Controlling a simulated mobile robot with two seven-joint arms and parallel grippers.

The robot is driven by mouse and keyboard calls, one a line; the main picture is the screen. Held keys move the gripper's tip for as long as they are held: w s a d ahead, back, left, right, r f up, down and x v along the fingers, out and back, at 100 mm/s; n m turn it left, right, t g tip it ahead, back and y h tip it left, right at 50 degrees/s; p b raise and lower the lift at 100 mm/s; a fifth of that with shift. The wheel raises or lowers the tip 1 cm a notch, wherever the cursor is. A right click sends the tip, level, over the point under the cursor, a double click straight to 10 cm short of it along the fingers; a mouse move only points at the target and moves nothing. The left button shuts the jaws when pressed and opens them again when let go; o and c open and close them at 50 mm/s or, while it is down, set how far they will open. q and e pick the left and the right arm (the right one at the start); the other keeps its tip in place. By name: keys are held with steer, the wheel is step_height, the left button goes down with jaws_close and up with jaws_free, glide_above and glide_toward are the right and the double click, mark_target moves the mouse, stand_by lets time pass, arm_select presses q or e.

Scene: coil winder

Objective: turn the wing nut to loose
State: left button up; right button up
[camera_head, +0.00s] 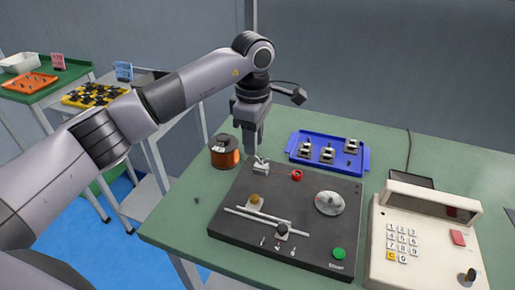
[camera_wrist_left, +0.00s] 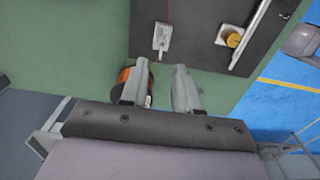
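The black winder panel (camera_head: 236,228) lies on the green table. No part shows clearly as a wing nut. A small pale fitting (camera_head: 261,168) stands at its back left corner, with a short lever-like piece on top; it also shows in the left wrist view (camera_wrist_left: 161,40). A brass-coloured knob (camera_head: 255,199) sits on a pale plate nearer the front, and in the left wrist view (camera_wrist_left: 233,40). My left gripper (camera_head: 252,152) points down, close to the pale fitting. In the wrist view its fingers (camera_wrist_left: 160,70) are apart with nothing between them. My right gripper is out of view.
A copper wire spool (camera_head: 224,151) stands close left of the left gripper. The panel also carries a red part (camera_head: 297,175), a silver disc (camera_head: 329,203), a rail (camera_head: 265,221) and a green button (camera_head: 338,253). A blue tray (camera_head: 297,153) lies behind; a keypad machine (camera_head: 425,240) stands right.

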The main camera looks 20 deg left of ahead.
arm_select(q)
step_height(320, 180, down, 2)
steer(key=shift+f, duration=0.8)
steer(key=shift+c, duration=0.3)
jaws_close()
